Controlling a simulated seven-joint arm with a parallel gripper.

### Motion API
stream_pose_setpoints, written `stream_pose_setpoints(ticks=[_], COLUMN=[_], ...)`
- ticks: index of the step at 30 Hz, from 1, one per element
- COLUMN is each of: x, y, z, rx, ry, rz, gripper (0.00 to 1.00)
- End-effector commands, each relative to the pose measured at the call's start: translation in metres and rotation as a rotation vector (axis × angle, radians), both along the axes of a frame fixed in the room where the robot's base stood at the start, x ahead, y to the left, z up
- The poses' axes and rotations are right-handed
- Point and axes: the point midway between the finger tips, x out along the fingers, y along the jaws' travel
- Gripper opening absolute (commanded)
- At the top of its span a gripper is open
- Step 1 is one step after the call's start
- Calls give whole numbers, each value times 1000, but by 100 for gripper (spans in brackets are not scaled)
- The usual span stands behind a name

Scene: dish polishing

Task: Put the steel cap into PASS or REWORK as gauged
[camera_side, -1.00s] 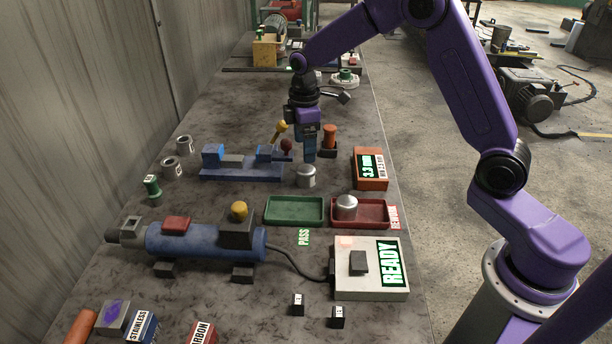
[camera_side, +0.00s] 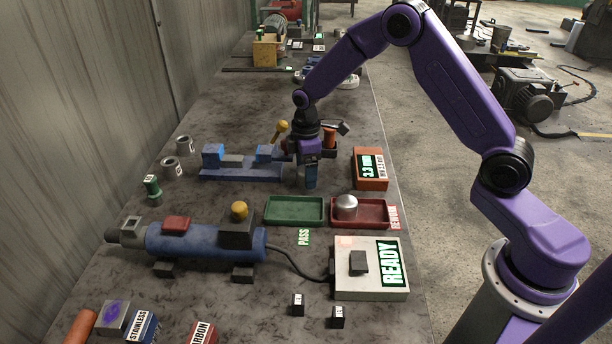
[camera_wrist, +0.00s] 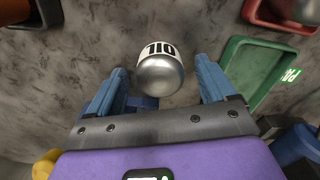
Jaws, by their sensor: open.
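A steel cap (camera_wrist: 160,75) with a domed silver end and a white band lettered "OIL" stands between my open fingers in the wrist view, with a gap on both sides. My gripper (camera_side: 309,182) points down at the table; in the side view it hides this cap. A second steel cap (camera_side: 346,203) sits in the red REWORK tray (camera_side: 374,221). The green PASS tray (camera_side: 294,222) is empty; it also shows in the wrist view (camera_wrist: 233,60).
A blue fixture (camera_side: 240,173) with a yellow-knobbed lever is close left of my gripper. A blue polishing machine (camera_side: 200,242) and a control box (camera_side: 350,285) reading READY lie nearer the camera. Grey rings (camera_side: 171,169) stand at left.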

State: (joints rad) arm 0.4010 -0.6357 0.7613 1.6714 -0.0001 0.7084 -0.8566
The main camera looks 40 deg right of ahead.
Motion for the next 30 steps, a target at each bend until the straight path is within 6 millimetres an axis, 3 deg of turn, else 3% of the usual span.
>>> stream_pose_setpoints(ticks=[1,6,9,20,26,30], x=[0,0,0,1,1,-17], y=[0,0,0,0,0,-2], z=[0,0,1,8,34,53], rx=[0,0,0,0,2,1], ry=[0,0,0,-1,-5,-3], rz=[0,0,0,0,0,0], gripper=[78,22,10,10,10,10])
